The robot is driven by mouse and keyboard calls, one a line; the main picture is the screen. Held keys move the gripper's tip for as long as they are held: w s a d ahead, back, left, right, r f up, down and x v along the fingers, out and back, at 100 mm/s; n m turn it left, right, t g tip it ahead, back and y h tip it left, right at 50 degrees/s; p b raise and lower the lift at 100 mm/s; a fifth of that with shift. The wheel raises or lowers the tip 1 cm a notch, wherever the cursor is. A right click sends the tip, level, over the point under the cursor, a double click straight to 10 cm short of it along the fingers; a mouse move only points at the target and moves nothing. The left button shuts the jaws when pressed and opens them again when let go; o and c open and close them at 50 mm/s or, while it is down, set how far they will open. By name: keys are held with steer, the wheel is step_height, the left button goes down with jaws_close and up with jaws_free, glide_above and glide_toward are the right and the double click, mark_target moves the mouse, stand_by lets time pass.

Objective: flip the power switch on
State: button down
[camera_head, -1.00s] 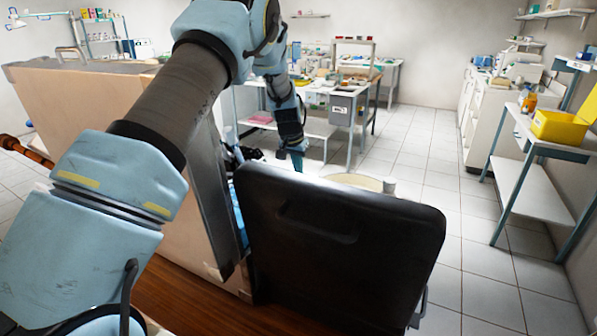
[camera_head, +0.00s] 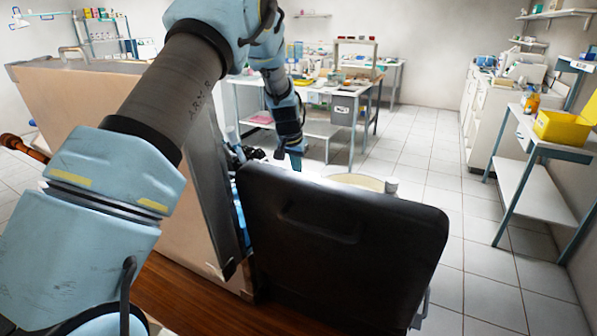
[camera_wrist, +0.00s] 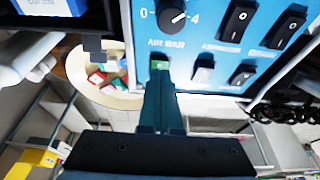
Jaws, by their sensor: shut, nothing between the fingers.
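A blue control panel (camera_wrist: 200,45) fills the upper right of the wrist view. It carries a dial (camera_wrist: 172,18) marked 0 to 4 above the words AIR BAR. I cannot read which is the power switch. My gripper (camera_wrist: 161,84) is shut and empty, its tips over the panel's lower left edge by a small green patch (camera_wrist: 158,64); contact is unclear. In the head view my gripper (camera_head: 295,160) shows beyond the black case lid.
The open black lid (camera_head: 345,225) hides most of the panel in the head view. A round bin (camera_wrist: 105,75) with coloured waste stands below the panel. Coiled black cables (camera_wrist: 275,108) hang at right. Tiled floor (camera_head: 420,160) is free to the right.

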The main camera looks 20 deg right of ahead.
step_height(320, 180, up, 4)
steer(key=shift+r+p, duration=0.2)
steer(key=shift+p, duration=0.65)
steer(key=b+v, duration=0.4)
steer(key=v, duration=0.5)
steer(key=shift+s, duration=0.2)
steer(key=shift+w+d+r+p, duration=0.15)
steer(key=shift+w+d+p, duration=0.4)
steer(key=shift+p, duration=0.35)
